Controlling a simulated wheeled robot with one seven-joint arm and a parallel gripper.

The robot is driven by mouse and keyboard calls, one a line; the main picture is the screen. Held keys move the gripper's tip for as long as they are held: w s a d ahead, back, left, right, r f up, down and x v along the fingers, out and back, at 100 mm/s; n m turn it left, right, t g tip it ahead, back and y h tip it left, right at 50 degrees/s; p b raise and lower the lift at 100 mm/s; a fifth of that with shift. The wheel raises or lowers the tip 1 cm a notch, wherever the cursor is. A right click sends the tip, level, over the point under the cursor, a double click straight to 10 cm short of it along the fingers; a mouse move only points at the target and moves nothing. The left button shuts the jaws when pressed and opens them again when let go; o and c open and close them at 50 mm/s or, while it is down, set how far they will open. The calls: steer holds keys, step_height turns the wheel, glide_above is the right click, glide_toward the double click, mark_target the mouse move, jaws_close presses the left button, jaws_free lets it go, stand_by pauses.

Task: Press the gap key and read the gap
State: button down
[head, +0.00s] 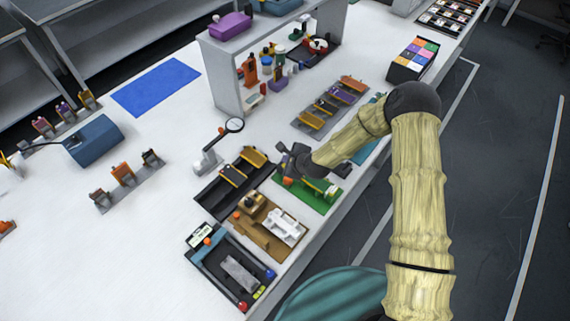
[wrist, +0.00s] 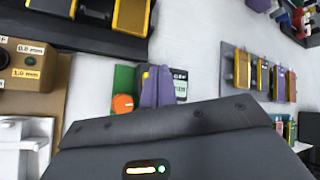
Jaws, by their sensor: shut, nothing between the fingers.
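A green board (head: 325,197) lies near the table's front edge, with an orange knob (head: 288,181) at its left end. In the wrist view the green board (wrist: 123,78) is mostly hidden behind my gripper, and its orange knob (wrist: 122,103) shows left of the fingers. A small pale display (wrist: 181,89) under a dark label, apparently reading GAP, stands just right of the fingers; I cannot read a value on it. My gripper (wrist: 156,72) is shut and empty, over the board. It also shows in the head view (head: 287,160). I cannot make out the gap key or any contact.
A tan fixture (wrist: 63,85) with 0.0 mm and 1.0 mm labels stands left of the board. A black tray (head: 213,197) with yellow-ended pieces and a magnifier (head: 234,125) are nearby. A grey rack (head: 303,122) of cells lies behind.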

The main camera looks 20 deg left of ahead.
stand_by(0.4)
steer(key=shift+f+b, duration=0.4)
steer(key=shift+b, duration=0.05)
steer(key=shift+f+b, duration=0.45)
steer(key=shift+f, duration=0.1)
stand_by(0.7)
steer(key=shift+r, duration=0.1)
steer(key=shift+r+p, duration=0.6)
steer(key=shift+r, duration=0.3)
steer(key=shift+r+p, duration=1.5)
steer(key=shift+r, duration=1)
